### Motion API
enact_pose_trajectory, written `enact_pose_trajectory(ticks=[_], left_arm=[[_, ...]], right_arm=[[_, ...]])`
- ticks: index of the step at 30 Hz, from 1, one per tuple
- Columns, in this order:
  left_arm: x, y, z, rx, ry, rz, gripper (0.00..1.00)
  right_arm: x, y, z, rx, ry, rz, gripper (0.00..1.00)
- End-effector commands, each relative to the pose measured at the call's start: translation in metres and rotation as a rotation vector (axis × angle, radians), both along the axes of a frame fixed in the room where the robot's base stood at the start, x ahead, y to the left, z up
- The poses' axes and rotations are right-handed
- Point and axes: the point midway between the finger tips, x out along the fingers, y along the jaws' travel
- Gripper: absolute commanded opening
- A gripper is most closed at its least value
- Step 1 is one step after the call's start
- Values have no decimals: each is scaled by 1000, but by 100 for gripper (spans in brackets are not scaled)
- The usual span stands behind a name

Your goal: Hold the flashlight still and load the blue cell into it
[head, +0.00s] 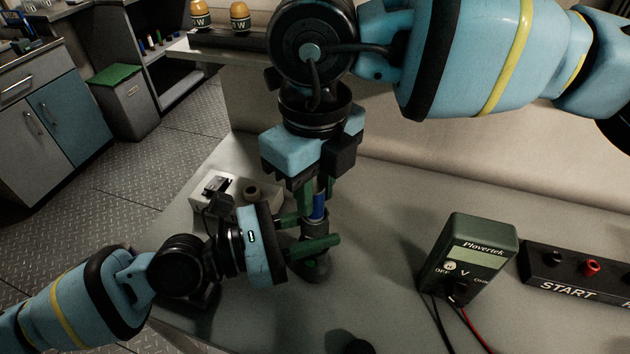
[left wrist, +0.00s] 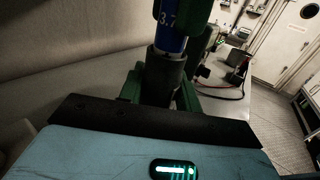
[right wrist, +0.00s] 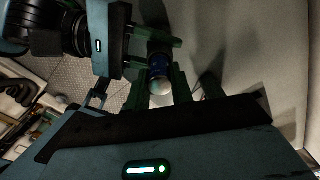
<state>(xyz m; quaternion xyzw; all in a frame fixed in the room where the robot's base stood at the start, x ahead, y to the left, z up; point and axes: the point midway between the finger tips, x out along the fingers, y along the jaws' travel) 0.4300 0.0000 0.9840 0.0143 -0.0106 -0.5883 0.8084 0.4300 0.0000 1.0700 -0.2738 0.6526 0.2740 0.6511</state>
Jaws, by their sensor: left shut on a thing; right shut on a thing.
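The dark flashlight (head: 318,268) stands upright on the table in the head view. My left gripper (head: 318,246) is shut around its tube, which also shows in the left wrist view (left wrist: 163,78). My right gripper (head: 319,200) points down from above and is shut on the blue cell (head: 318,207). In the left wrist view the blue cell (left wrist: 170,42), marked 3.7, is upright in line above the tube, its lower end at the tube's mouth. I cannot tell how far it is inside. The right wrist view shows the cell's silver end (right wrist: 160,87) between the right fingers.
A green multimeter (head: 470,258) with leads stands to the right, beside a black START box (head: 575,275). A pale fixture (head: 208,192) with black parts sits behind my left gripper. A dark round object (head: 360,346) is at the front edge. The table between flashlight and multimeter is clear.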

Motion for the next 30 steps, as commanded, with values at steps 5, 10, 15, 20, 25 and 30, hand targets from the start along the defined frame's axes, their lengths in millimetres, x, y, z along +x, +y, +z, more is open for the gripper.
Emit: enact_pose_trajectory(ticks=[5,10,15,20,25,30], left_arm=[[0,0,0,1,-1,1,1],[0,0,0,1,-1,1,1],[0,0,0,1,-1,1,1],[0,0,0,1,-1,1,1],[0,0,0,1,-1,1,1],[0,0,0,1,-1,1,1]], right_arm=[[0,0,-4,0,0,0,0],[0,0,-7,0,-1,0,0],[0,0,-11,0,0,1,0],[0,0,-11,-1,-1,0,41],[0,0,-11,-1,-1,0,48],[0,0,-10,0,-1,0,48]])
